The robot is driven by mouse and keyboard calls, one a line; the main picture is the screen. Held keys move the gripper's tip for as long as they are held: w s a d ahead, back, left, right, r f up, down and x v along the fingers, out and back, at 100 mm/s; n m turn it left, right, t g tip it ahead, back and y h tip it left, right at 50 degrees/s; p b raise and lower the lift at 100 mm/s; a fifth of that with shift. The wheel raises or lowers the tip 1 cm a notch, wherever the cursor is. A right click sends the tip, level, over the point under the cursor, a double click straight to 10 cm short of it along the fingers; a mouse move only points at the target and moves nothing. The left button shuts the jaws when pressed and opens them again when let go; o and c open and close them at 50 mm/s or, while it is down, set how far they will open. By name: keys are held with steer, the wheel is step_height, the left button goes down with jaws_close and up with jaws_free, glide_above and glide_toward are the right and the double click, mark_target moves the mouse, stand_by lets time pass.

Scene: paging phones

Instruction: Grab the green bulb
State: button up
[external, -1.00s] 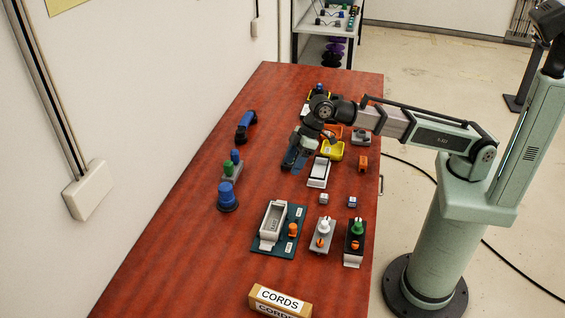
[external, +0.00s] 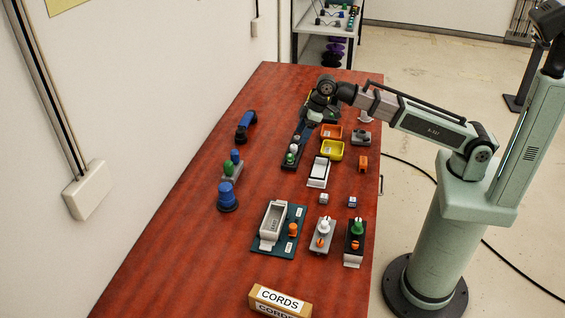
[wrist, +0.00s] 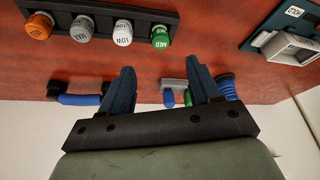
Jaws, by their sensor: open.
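A green bulb (wrist: 161,37) marked MED stands at the right end of a dark rack (wrist: 100,14) in the wrist view. White, grey and orange bulbs stand beside it. In the external view the green bulb (external: 291,158) shows at the rack's near end, with the white bulb just behind. My gripper (wrist: 160,70) is open, its two blue fingers apart with nothing between them. In the external view my gripper (external: 306,125) is above the rack's far part, beyond the green bulb.
A grey base (external: 232,173) with a green and a blue piece, and a blue knob (external: 227,197), stand at left. Yellow (external: 333,151) and orange (external: 331,131) bins lie right of the rack. The red table's left front is clear.

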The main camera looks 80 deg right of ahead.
mark_target(291, 155)
steer(key=shift+x, duration=5.25)
steer(key=shift+c, duration=0.3)
steer(key=c, duration=1)
